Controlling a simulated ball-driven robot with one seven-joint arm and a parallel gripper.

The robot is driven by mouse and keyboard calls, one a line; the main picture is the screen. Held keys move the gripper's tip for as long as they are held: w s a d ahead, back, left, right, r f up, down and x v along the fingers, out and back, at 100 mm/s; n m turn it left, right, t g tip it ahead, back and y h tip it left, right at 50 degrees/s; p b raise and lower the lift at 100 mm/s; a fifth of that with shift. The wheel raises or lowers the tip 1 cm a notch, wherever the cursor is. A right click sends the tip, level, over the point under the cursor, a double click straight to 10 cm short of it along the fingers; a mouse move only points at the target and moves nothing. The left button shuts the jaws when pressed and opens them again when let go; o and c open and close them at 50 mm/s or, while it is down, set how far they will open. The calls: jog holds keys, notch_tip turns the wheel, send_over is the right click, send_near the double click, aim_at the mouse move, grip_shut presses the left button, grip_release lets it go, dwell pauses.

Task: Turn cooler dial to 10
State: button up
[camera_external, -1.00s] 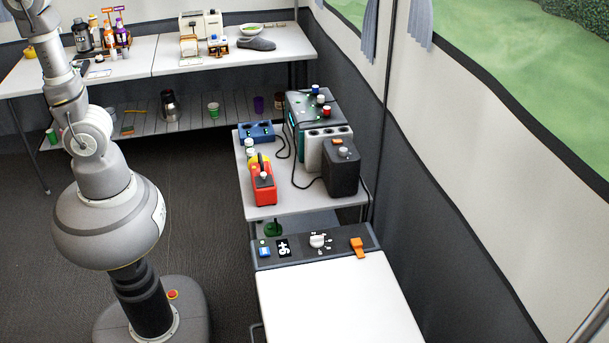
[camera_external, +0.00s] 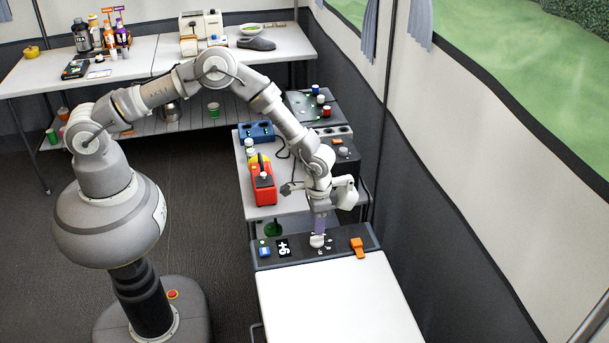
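The cooler (camera_external: 335,300) is a white-topped box at the lower middle, with a dark control panel along its back edge. Its white dial (camera_external: 317,241) sits on the panel among small white markings, which are partly hidden and too small to read. A display on the panel (camera_external: 284,248) shows white characters, apparently sideways, that look like "9+" or "+6". My gripper (camera_external: 319,233) points down directly over the dial, and its fingers reach to it or just above it. I cannot tell whether the fingers touch the dial or how far apart they are.
An orange latch (camera_external: 357,247) is right of the dial, and a blue button (camera_external: 264,252) is at the panel's left. Behind the cooler, a white table (camera_external: 254,208) holds a red device (camera_external: 263,183) and dark boxes close to my arm. The cooler's white lid is clear.

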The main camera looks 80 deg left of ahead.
aim_at(317, 236)
notch_tip(317, 236, down, 5)
jog(key=shift+f+b, duration=0.1)
jog(key=shift+b, duration=0.55)
grip_shut()
